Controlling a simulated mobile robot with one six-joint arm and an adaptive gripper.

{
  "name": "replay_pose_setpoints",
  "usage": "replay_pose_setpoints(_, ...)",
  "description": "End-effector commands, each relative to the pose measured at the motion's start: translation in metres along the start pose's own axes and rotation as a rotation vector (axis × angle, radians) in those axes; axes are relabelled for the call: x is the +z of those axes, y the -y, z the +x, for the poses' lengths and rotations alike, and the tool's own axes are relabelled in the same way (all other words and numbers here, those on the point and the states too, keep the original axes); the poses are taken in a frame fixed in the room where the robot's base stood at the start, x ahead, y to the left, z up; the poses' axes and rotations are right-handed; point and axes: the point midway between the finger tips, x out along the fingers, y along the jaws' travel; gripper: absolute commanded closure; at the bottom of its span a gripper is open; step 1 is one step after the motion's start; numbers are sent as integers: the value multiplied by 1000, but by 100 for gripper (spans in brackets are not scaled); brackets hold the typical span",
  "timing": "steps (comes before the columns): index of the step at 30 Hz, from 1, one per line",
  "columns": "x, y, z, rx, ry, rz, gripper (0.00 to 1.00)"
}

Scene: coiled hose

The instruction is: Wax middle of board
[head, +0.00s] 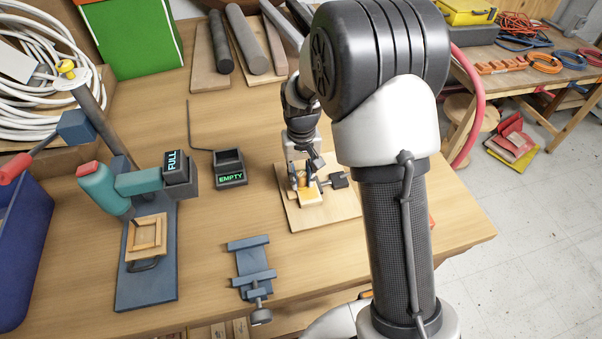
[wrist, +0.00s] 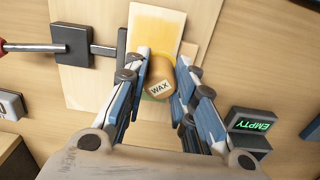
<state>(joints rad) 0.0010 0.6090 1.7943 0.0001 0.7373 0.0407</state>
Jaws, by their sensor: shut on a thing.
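My gripper (head: 302,181) is low over a small pale board (head: 313,196) on the right part of the bench. In the wrist view my gripper (wrist: 160,62) is shut on a tan wax block (wrist: 160,88) marked WAX, a finger on each side. The pale board (wrist: 178,48) lies beneath, with a deeper yellow-orange patch (wrist: 153,30) beyond the block. The block hides part of the board; I cannot tell whether it touches the surface. A larger wooden base (head: 345,209) lies under the board, also in the wrist view (wrist: 75,82).
A dark clamp block (wrist: 72,45) with a rod stands beside the board. A tray marked EMPTY (head: 230,168) lies left of the base.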

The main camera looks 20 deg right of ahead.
Motion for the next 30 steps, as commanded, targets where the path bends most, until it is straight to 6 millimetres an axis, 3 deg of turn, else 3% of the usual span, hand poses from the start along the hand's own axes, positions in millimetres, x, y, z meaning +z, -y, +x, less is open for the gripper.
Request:
replay_pose_setpoints(4,-1,0,-22,0,-4,0,95)
replay_pose_setpoints(21,0,-1,-72,0,0,0,95)
replay_pose_setpoints(30,0,-1,-79,0,2,0,95)
